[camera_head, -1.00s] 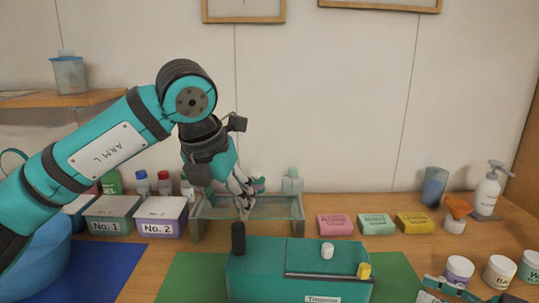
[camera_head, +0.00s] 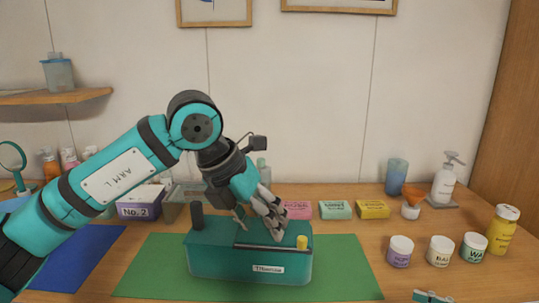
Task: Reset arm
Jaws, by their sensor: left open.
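My left gripper (camera_head: 262,228) is open and points down over the teal box (camera_head: 215,265) labelled "Timorous". Its fingers overlap the box's top in the picture; I cannot tell whether they touch it. A black post (camera_head: 197,215) stands at the box's left end and a yellow knob (camera_head: 302,242) at its right. The white knob on the box top is hidden behind the gripper. A small teal piece of my right arm (camera_head: 432,297) shows at the bottom edge; its jaws cannot be made out.
The box rests on a green mat (camera_head: 345,270), right of a blue mat (camera_head: 75,260). Pink, green and yellow soaps (camera_head: 373,209) lie behind. Several jars (camera_head: 439,250) and a yellow bottle (camera_head: 502,230) stand right. A "No. 2" box (camera_head: 140,203) is behind my left arm.

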